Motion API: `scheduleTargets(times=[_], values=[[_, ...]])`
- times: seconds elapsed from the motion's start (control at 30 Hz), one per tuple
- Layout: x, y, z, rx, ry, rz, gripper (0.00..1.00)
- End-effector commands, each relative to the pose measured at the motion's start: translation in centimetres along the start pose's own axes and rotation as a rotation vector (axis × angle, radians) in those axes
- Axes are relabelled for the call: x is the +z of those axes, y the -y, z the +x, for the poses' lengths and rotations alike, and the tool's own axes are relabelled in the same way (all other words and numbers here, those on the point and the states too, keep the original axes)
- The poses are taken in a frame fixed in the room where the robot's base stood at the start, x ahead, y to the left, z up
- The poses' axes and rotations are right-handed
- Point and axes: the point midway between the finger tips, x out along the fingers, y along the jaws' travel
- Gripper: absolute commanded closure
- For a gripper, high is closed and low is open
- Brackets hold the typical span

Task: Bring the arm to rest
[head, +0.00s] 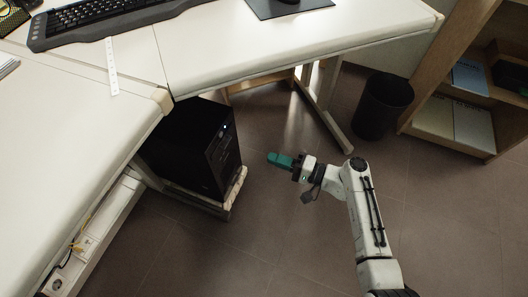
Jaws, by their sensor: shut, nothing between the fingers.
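My gripper (272,158) shows in the head view near the middle, with teal fingers at the end of my white arm. The fingers are shut together with nothing visible between them. It points left, above the brown tiled floor and to the right of a black computer tower. My arm bends at an elbow and runs down toward the lower right edge of the view.
The black computer tower (197,150) stands on a low stand under the white desk (260,45). A black waste bin (383,106) and a wooden shelf (450,90) stand at the right. A keyboard (95,18) lies on the desk. Open floor (255,240) lies around my arm.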

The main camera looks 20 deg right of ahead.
Motion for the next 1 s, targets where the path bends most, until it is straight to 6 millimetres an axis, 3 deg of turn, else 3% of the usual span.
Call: scheduleTargets(times=[0.43,0.53,0.63,0.8,1.0], values=[[0.3,-0.1,-1.1,0.008,0.007,-0.005,1.0],[1.7,-0.8,-1.2,0.058,0.051,-0.035,1.0],[4.5,-2.1,-2.0,0.173,0.143,-0.102,1.0],[9.7,-4.6,-5.5,0.466,0.336,-0.262,1.0],[12.9,-5.0,-12.1,0.838,0.494,-0.436,1.0]])
